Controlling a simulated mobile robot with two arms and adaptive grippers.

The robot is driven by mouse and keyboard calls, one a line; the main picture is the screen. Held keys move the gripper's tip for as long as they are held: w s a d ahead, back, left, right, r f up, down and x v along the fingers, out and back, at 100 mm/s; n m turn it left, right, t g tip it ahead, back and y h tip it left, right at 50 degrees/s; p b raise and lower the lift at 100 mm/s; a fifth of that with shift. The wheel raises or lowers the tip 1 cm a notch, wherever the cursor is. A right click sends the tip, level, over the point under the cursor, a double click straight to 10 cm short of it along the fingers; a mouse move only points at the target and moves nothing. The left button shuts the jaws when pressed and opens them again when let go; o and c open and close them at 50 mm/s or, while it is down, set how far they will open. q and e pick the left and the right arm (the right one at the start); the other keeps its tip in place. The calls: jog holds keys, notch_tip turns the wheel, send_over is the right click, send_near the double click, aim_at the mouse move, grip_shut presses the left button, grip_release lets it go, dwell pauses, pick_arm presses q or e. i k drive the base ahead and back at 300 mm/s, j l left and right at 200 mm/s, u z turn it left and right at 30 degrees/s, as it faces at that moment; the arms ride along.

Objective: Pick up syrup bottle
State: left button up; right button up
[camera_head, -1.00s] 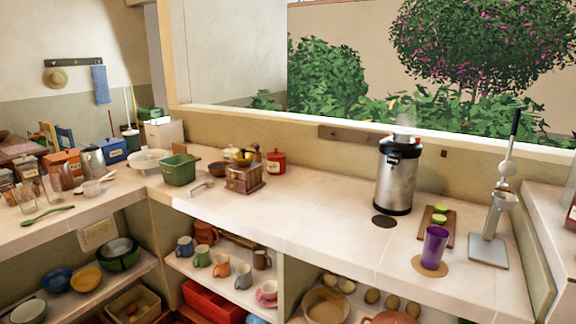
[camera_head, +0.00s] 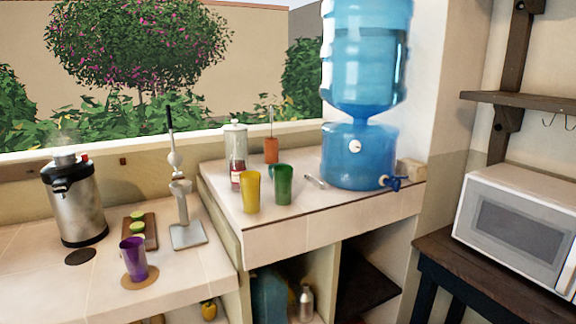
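A small bottle with dark red contents and a pale label, which looks like the syrup bottle (camera_head: 236,180), stands upright on the raised counter. It is in front of a tall clear dispenser (camera_head: 235,143) and just left of and behind a yellow cup (camera_head: 250,192). The yellow cup hides part of its right side. Neither of my grippers is in view.
A green cup (camera_head: 284,184), a spoon (camera_head: 315,181), an orange pot (camera_head: 271,150) and a blue water dispenser (camera_head: 358,155) share the raised counter (camera_head: 315,207). The lower counter holds a purple cup (camera_head: 134,259), a citrus press (camera_head: 187,236) and a steel urn (camera_head: 74,204).

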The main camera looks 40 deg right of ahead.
aim_at(236, 161)
jog(key=i+l+z, duration=0.1)
jog(key=z, duration=0.95)
